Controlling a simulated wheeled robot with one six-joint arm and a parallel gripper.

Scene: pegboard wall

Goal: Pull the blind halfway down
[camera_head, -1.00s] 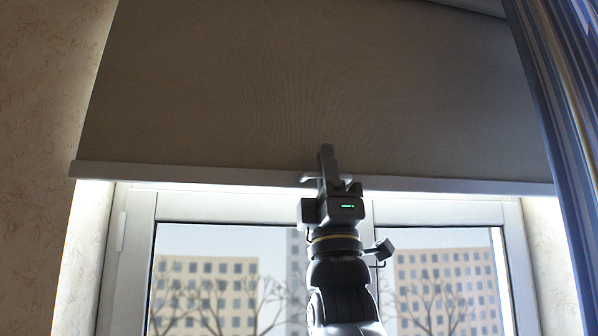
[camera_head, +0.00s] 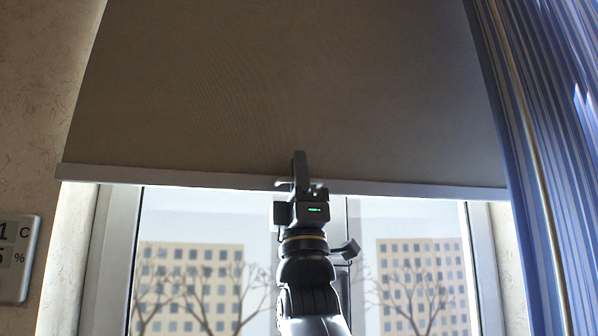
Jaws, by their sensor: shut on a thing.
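The beige roller blind (camera_head: 200,90) hangs across the upper part of the window. Its pale bottom bar (camera_head: 150,178) runs across the picture, with bright window glass below it. My gripper (camera_head: 299,170) is at the middle of the bottom bar, with a finger upright in front of the cloth. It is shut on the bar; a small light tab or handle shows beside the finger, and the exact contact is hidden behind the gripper.
A blue striped curtain (camera_head: 540,150) hangs at the right and covers the blind's right end. A wall display (camera_head: 17,258) is at the lower left. The window frame (camera_head: 110,255) stands below the blind, with buildings outside.

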